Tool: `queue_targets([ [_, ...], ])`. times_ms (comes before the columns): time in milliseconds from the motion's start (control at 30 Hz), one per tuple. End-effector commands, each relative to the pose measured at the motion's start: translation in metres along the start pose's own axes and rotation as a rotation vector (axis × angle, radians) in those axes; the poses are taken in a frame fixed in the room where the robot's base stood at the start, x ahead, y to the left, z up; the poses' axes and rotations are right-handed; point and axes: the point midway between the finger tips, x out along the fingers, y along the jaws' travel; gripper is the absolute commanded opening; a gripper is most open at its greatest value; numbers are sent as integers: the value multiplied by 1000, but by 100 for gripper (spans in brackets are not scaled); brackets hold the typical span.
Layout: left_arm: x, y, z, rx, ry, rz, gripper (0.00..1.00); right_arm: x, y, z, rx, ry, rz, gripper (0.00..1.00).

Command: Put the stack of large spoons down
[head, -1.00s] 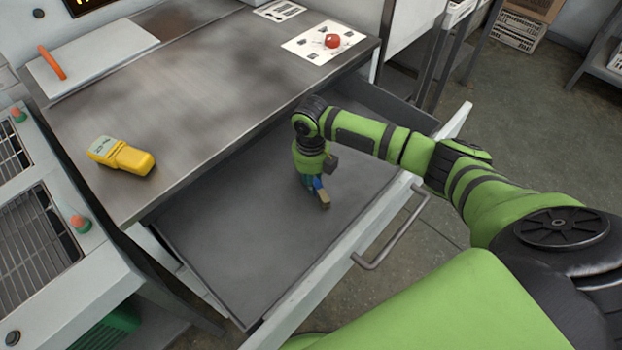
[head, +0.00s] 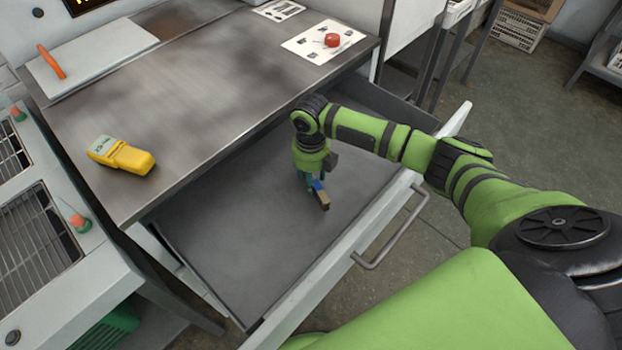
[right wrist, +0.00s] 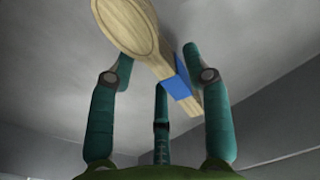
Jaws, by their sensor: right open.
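The stack of large spoons (head: 323,201) is in the open drawer, pale wood with a blue band; the head view shows only its handle end and band. In the right wrist view the stack (right wrist: 128,22) lies at a slant, bowl at upper left, blue band and handle end at lower right. My right gripper (head: 312,184) is low inside the drawer, right at the stack. Its teal fingers (right wrist: 160,62) are spread apart on either side of the banded part. My left gripper is out of view.
The grey drawer floor (head: 240,235) is otherwise bare, bounded by the drawer front with its handle (head: 392,232). The steel worktop (head: 190,90) overhangs the drawer's back. A yellow device (head: 122,155) and a card with a red item (head: 325,43) lie on the worktop.

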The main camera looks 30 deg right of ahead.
Motion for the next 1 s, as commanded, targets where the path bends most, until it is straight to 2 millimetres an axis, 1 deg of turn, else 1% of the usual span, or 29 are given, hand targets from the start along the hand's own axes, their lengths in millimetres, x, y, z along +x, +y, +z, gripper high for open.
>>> queue_targets([
  [33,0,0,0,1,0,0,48,-11,0,1,-2,-4,1,49],
  [300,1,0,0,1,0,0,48,-69,0,1,0,-5,0,49],
  [400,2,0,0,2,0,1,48,-86,0,1,-1,-4,1,49],
  [500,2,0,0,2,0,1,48,-99,0,1,1,-3,1,49],
  [667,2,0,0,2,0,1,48,-108,0,0,0,-1,0,49],
  [1000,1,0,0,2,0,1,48,-110,0,0,1,-1,0,49],
])
